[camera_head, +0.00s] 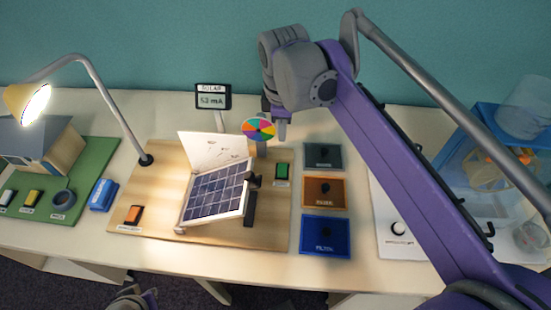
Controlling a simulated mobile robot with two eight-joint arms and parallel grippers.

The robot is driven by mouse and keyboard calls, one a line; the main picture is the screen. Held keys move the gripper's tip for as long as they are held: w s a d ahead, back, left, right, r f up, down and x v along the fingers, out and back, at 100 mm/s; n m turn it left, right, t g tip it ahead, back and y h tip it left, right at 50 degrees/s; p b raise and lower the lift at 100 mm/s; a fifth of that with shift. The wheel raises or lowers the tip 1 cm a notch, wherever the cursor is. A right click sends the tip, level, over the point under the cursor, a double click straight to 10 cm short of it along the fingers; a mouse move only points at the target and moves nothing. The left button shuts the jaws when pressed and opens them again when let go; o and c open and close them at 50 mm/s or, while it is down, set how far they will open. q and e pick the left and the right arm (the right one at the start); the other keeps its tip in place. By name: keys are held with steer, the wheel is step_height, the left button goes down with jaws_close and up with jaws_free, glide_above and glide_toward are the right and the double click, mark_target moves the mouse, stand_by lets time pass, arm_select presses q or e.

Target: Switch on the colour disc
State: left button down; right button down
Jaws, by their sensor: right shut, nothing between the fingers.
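The colour disc (259,129), a small wheel of several coloured sectors, stands upright on a post at the back of the wooden board (160,170). A small green switch (282,171) sits on the board just below and right of it. The tilted solar panel (217,190) with a white flap behind it is to the left. My right gripper (281,131) points down just right of the disc, its fingers shut and empty, above the switch. I cannot tell whether it touches the disc. Part of my left arm's end (135,298) shows at the bottom edge; its fingers are unclear.
A lit desk lamp (28,103) stands at the left. An orange switch (133,214) is on the board's front left. A meter (212,98) marked SOLAR stands behind. My right arm covers the table's right part.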

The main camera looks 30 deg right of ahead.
steer(key=b, duration=0.1)
glide_toward(283, 165)
steer(key=f, duration=0.6)
steer(key=shift+w+d+f, duration=0.2)
steer(key=shift+w+f, duration=0.2)
